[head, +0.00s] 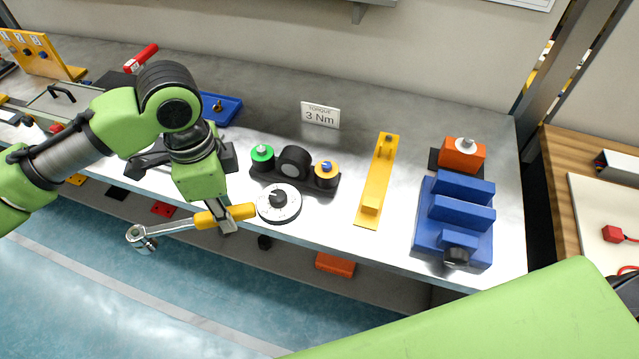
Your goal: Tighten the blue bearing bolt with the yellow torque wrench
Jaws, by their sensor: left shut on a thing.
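My left gripper (230,215) is shut on the yellow handle of the torque wrench (214,217). The wrench lies roughly level in front of the bench's front edge, its silver ratchet head (138,236) pointing left, away from the bearing. A blue bolt (326,164), which looks like the bearing bolt, sits on the yellow-orange disc at the right end of a black bearing block (294,163). A green disc (262,154) with a pale bolt is at its left end. The gripper and wrench are left of and nearer than the block. My right gripper is not in view.
A dial (278,203) lies just in front of the block. A "TORQUE 3 Nm" sign (320,115) stands behind. A yellow bracket (379,180), a blue vise (453,222) and an orange block (463,156) are to the right. A blue tray (222,110) is behind my left arm.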

